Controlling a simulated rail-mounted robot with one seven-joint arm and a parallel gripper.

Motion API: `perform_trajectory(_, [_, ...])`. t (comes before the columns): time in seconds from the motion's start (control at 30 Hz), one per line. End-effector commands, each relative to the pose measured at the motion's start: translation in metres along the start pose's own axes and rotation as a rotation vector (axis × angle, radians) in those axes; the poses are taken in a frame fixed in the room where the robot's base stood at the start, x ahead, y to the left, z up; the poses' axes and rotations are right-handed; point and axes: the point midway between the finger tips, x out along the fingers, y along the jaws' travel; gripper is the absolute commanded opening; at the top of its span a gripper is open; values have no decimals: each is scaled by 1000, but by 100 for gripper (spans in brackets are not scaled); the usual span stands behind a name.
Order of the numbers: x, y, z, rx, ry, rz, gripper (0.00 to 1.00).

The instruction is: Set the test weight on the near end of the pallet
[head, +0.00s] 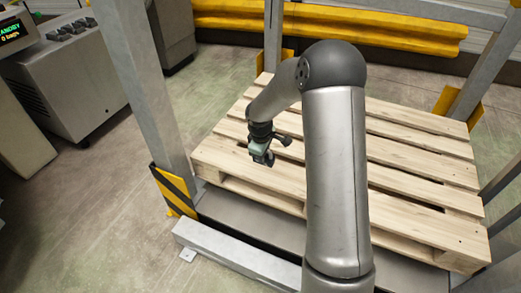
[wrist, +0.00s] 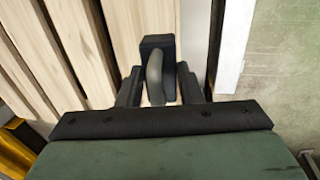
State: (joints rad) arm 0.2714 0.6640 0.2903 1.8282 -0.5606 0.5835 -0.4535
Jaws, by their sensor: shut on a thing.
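The test weight (wrist: 157,45) is a dark block with a curved grey handle (wrist: 155,78), seen in the wrist view. My gripper (wrist: 159,92) is shut on it, with a dark finger on each side of the handle. In the head view my gripper (head: 265,153) is small and hangs over the left part of the wooden pallet (head: 408,148); the weight cannot be made out clearly there. In the wrist view the weight shows in front of a pale board at the pallet's (wrist: 130,22) edge. I cannot tell whether it touches the wood. My arm hides the pallet's middle.
A metal frame post (head: 143,80) with a yellow-black striped foot (head: 173,190) stands left of the pallet. A low metal beam (head: 235,258) runs in front. A yellow guard rail (head: 340,22) lies behind. A grey cabinet with a display (head: 12,32) stands at the far left.

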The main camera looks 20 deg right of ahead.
Motion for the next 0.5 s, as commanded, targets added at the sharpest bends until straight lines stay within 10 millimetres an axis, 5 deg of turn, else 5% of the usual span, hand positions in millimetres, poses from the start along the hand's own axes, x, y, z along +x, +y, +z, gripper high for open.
perform_trajectory(0.5, [-23, -57, 0, -1, 2, 2, 0])
